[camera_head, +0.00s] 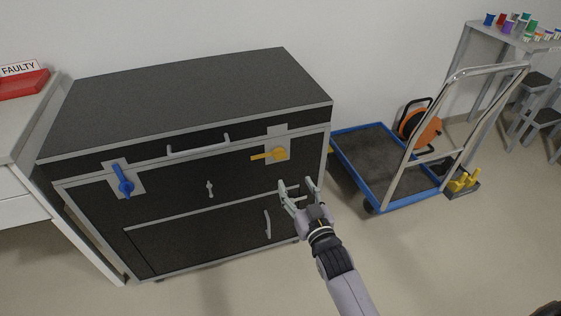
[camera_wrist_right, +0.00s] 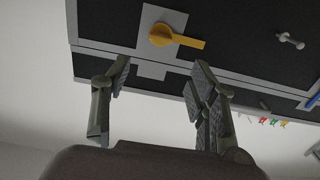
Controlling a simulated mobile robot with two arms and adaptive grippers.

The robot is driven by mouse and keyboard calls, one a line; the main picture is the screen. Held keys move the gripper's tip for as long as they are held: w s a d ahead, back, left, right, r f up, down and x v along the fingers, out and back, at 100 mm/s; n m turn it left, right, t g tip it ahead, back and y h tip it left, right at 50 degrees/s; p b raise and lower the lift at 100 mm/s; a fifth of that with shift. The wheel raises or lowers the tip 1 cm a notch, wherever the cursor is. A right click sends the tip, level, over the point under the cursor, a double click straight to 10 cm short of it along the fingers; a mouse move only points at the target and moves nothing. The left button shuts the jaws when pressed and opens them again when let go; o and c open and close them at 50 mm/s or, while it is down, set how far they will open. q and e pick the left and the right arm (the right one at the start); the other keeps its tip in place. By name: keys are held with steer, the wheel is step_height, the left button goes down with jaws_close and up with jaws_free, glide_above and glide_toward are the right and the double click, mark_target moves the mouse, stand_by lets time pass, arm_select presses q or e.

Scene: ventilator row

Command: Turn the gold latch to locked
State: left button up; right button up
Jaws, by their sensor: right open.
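The gold latch (camera_head: 277,154) is on the right part of the black case's front (camera_head: 160,195), on a grey plate. Its handle lies about level, pointing left in the head view. It also shows at the top of the right wrist view (camera_wrist_right: 170,36), with its handle pointing right. My right gripper (camera_head: 298,186) is open and empty, a little below and right of the latch, apart from it. Its two spread fingers also show in the right wrist view (camera_wrist_right: 160,100). My left gripper is not in view.
A blue latch (camera_head: 122,180) is at the case's left, its handle near upright. A lid handle (camera_head: 198,146), a small knob (camera_head: 210,188) and a lower door handle (camera_head: 267,224) stick out. A blue trolley (camera_head: 375,205) stands right; a white counter (camera_head: 30,150) is left.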

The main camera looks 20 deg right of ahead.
mark_target(281, 158)
steer(key=w+b, duration=0.2)
steer(key=w, duration=0.9)
steer(key=shift+w+a, duration=0.2)
steer(key=shift+w, duration=0.4)
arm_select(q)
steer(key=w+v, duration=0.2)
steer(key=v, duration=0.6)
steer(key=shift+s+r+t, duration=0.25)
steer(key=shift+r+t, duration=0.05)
arm_select(e)
jaws_close()
